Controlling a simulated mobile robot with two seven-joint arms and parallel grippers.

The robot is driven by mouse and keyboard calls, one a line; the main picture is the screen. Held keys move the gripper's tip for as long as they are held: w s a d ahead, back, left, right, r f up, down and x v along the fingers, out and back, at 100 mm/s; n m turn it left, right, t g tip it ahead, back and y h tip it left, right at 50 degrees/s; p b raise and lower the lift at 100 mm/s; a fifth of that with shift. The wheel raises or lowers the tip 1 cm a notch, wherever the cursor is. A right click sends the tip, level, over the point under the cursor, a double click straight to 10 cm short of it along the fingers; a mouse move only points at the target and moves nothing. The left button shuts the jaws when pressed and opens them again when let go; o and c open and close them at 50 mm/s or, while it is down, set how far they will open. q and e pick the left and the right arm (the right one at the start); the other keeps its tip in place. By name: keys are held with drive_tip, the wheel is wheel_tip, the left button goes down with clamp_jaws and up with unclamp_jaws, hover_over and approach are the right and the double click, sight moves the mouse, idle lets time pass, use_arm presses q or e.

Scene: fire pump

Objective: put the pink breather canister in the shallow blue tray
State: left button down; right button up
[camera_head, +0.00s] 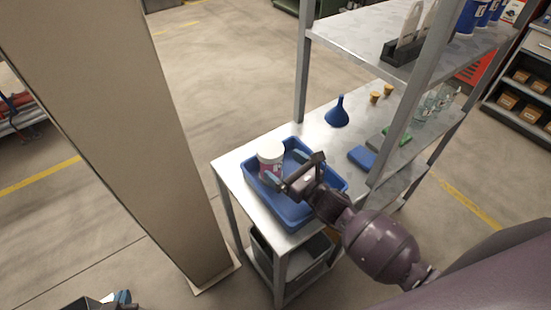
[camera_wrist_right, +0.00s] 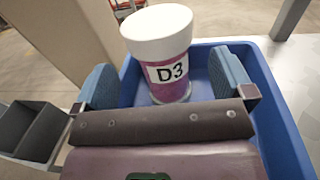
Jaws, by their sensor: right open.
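The pink breather canister (camera_head: 270,159), with a white lid and a "D3" label, stands upright in the back-left part of the shallow blue tray (camera_head: 299,216). In the right wrist view the canister (camera_wrist_right: 172,62) appears to rest on the floor of the tray (camera_wrist_right: 284,128). My right gripper (camera_head: 287,169) is open over the tray, its blue fingertips apart on either side of the canister's line, with the canister just beyond them. Contact is not visible. My left gripper (camera_head: 116,299) shows only partly at the bottom left edge, far from the tray; its jaws are unclear.
The tray sits on the left end of a metal bench (camera_head: 232,164). A blue funnel (camera_head: 337,113), yellow pieces (camera_head: 375,97) and a blue block (camera_head: 362,157) are to the right. A shelf post (camera_head: 405,105) rises at the front. A beige column (camera_head: 135,130) stands left. A grey bin (camera_head: 290,254) is below.

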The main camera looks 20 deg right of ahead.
drive_tip(key=shift+v, duration=1.05)
drive_tip(key=shift+r, duration=0.1)
drive_tip(key=s+a+r+n+g+y, duration=0.2)
drive_tip(key=s+a+n+g+y, duration=0.15)
drive_tip(key=s+n, duration=0.6)
drive_tip(key=s+a+r+n+g+y, duration=0.25)
drive_tip(key=s+n+g, duration=0.2)
drive_tip(key=n, duration=0.95)
drive_tip(key=s+d+f+n+g+h, duration=0.35)
drive_tip(key=s+d+n+h, duration=0.35)
drive_tip(key=s+d+h, duration=0.7)
drive_tip(key=w+d+f+t, duration=0.2)
drive_tip(key=w+f+t, duration=0.5)
drive_tip(key=w+f, duration=0.2)
drive_tip(key=shift+d+f+n+h, duration=0.15)
drive_tip(key=shift+f+n+h, duration=0.2)
drive_tip(key=shift+n, duration=0.1)
